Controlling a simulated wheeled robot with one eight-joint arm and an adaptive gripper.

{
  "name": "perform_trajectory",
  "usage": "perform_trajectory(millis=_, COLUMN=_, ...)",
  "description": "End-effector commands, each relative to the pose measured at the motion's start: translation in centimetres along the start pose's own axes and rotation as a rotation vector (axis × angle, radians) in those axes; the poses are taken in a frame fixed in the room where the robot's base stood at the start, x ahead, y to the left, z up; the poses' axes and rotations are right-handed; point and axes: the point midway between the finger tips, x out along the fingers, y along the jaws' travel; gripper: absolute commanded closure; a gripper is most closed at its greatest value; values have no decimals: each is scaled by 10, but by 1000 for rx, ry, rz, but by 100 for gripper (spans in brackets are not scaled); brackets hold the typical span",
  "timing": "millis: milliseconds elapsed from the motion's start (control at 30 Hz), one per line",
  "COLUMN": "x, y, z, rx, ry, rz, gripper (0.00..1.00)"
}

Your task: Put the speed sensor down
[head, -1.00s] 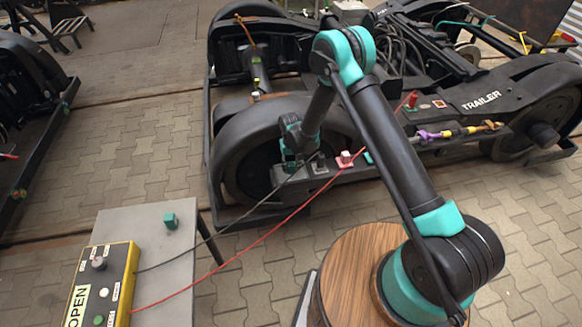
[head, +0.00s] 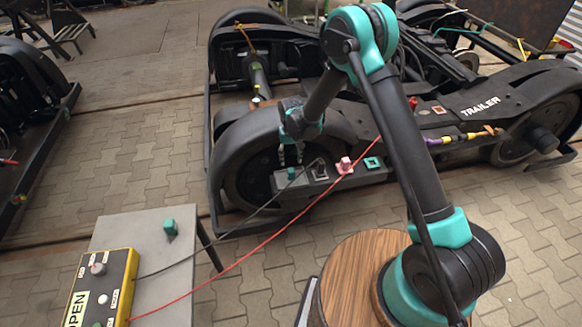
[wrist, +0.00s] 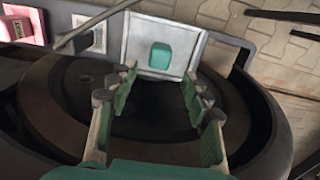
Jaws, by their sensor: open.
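A small teal block, which I take to be the speed sensor (head: 291,174), sits at the left end of the grey ledge on the near side of the trailer bogie. In the wrist view the teal block (wrist: 160,56) rests on a pale grey plate (wrist: 140,32). My gripper (head: 290,158) hangs just above it, fingers pointing down. In the wrist view my gripper (wrist: 158,78) is open and empty, with its fingers spread and the block beyond the tips, apart from them.
To the right on the ledge are a dark socket (head: 320,170), a pink block (head: 344,165) and a teal square frame (head: 373,162). Black and red cables run from a yellow control box (head: 100,290) on a grey table (head: 130,232). Another teal block (head: 170,229) stands there.

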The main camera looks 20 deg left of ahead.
Motion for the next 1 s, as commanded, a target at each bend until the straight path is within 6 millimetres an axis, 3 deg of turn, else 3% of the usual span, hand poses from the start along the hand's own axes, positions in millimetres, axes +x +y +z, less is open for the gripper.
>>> perform_trajectory(millis=200, x=-26, y=0, z=0, rx=0, ry=0, rz=0, gripper=51)
perform_trajectory(millis=567, x=-36, y=6, z=1, rx=6, ry=4, rz=-1, gripper=51)
perform_trajectory(millis=667, x=-53, y=26, z=6, rx=27, ry=15, rz=-3, gripper=51)
perform_trajectory(millis=767, x=-81, y=59, z=17, rx=63, ry=38, rz=-7, gripper=51)
perform_trajectory(millis=1000, x=-151, y=147, z=69, rx=165, ry=106, rz=-10, gripper=51)
